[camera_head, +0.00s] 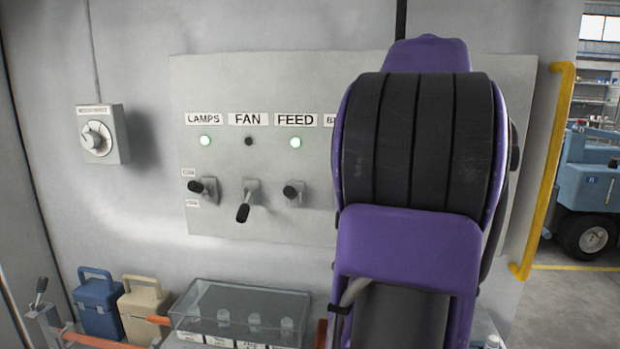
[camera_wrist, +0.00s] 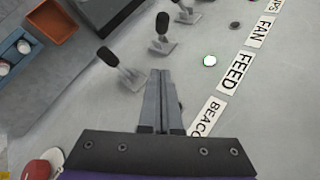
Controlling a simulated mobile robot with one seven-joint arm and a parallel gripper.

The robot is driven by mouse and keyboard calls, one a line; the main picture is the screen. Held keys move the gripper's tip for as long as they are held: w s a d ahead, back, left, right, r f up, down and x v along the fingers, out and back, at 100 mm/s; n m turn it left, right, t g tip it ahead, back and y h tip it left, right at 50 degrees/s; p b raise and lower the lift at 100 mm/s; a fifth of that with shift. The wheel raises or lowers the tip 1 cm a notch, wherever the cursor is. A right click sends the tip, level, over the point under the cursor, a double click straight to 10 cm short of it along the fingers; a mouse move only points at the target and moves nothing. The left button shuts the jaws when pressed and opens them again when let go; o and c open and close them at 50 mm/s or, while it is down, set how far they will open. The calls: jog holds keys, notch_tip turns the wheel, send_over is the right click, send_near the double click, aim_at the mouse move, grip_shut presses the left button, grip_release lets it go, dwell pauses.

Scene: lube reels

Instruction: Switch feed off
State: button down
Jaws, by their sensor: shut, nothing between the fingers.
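The grey panel (camera_head: 270,225) carries the label FEED (camera_head: 295,119), with a lit green lamp (camera_head: 295,142) below it. The feed lever (camera_head: 293,191), with a black knob, stands under that lamp and sticks out, not hanging down like the fan lever (camera_head: 244,211). In the wrist view the feed lever (camera_wrist: 161,40) is just beyond my fingertips, with the lit feed lamp (camera_wrist: 210,60) to their right. My gripper (camera_wrist: 161,73) is shut and empty in front of the panel, between the feed lever and the beacon lever (camera_wrist: 120,70), with no clear contact. My arm hides the gripper in the head view.
The lamps lever (camera_head: 203,188) is raised under a lit lamp; the fan lamp is dark. A clear-lidded box (camera_head: 240,310), a blue case (camera_head: 98,305) and a beige case (camera_head: 143,305) stand below the panel. A yellow rail (camera_head: 548,170) runs along the right.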

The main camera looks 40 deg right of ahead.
aim_at(292, 194)
jog(key=a+b+x, duration=0.2)
jog(key=a+x, duration=0.1)
jog(key=x, duration=1)
jog(key=shift+s, duration=0.15)
jog(key=shift+f, duration=0.1)
jog(key=shift+s+a+b, duration=0.1)
jog(key=shift+b, duration=0.25)
